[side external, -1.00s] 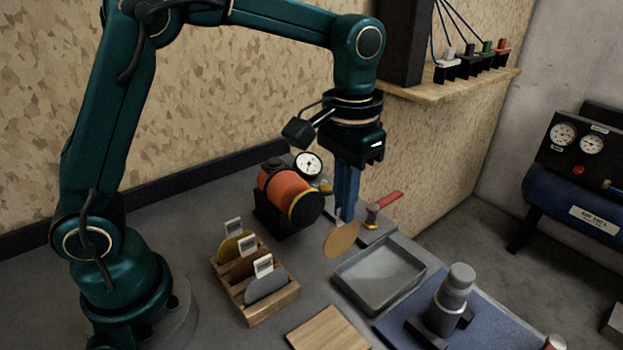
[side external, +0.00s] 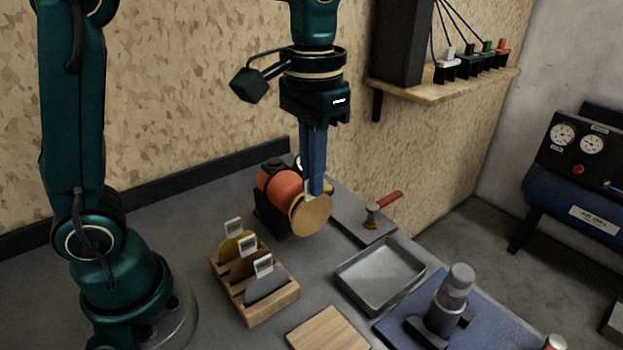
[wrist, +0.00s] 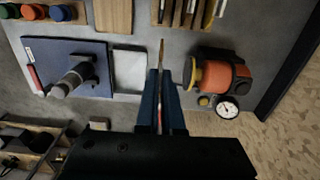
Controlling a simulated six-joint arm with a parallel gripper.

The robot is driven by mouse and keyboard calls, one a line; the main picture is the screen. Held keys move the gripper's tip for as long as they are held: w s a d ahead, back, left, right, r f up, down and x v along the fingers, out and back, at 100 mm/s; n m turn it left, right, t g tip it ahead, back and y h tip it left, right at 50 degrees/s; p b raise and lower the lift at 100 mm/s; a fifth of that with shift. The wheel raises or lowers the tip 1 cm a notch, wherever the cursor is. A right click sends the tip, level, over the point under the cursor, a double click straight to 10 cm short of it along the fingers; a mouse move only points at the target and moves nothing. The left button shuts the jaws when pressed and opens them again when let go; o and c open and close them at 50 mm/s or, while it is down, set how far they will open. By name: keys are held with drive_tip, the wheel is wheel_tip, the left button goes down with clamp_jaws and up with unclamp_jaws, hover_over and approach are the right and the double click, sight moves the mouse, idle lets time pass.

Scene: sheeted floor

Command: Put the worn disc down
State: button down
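My gripper (side external: 316,190) is shut on a thin tan disc (side external: 312,214), which I take to be the worn disc, gripped near its upper edge. The disc hangs upright above the bench. In the wrist view the disc (wrist: 161,54) shows edge-on between the fingertips (wrist: 162,75). From the side it overlaps the round face of the orange machine (side external: 282,184); the wrist view shows a gap between them. An empty grey metal tray (side external: 380,272) lies on the bench to the right of the disc and lower in the side view.
A wooden rack (side external: 262,309) holds several tagged discs at the left. A wooden board (side external: 328,331) lies in front, and a blue mat (side external: 395,336) carries a grey upright device (side external: 447,306). A red-handled tool (side external: 381,206) lies behind the tray. A gauge (wrist: 228,110) stands by the machine.

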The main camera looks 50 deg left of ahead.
drive_tip(key=shift+s, duration=0.15)
idle(0.7)
drive_tip(key=shift+s, duration=0.1)
drive_tip(key=w+d+r, duration=0.2)
drive_tip(key=w+d, duration=0.2)
drive_tip(key=w, duration=0.4)
wheel_tip(320, 180, down, 11)
drive_tip(key=shift+w+d, duration=0.25)
drive_tip(key=shift+w, duration=0.15)
idle(0.5)
drive_tip(key=shift+f, duration=0.2)
drive_tip(key=c, duration=1.1)
unclamp_jaws()
drive_tip(key=shift+o, duration=0.2)
